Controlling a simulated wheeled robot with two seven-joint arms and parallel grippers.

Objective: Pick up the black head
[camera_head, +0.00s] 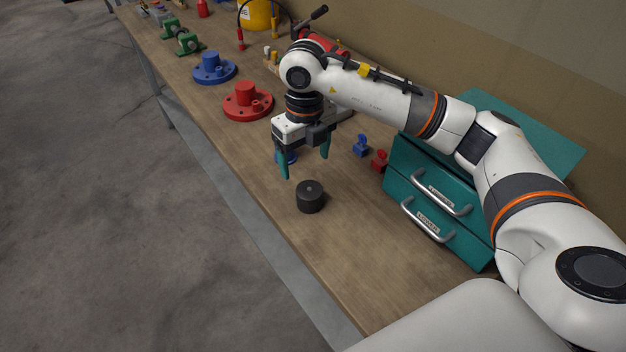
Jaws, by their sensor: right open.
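The black head (310,197) is a short dark cylinder with a small hole or mark in its top. It stands upright on the wooden workbench (345,262), near the bench's front edge. My right gripper (304,164) has two teal fingers, spread apart and pointing down. My left gripper is not in view.
A teal drawer cabinet (440,190) with metal handles stands right of the head. Small blue (361,147) and red (380,161) pieces sit beside it. Red (247,101) and blue (213,69) flanged parts lie farther back. Bench around the head is clear.

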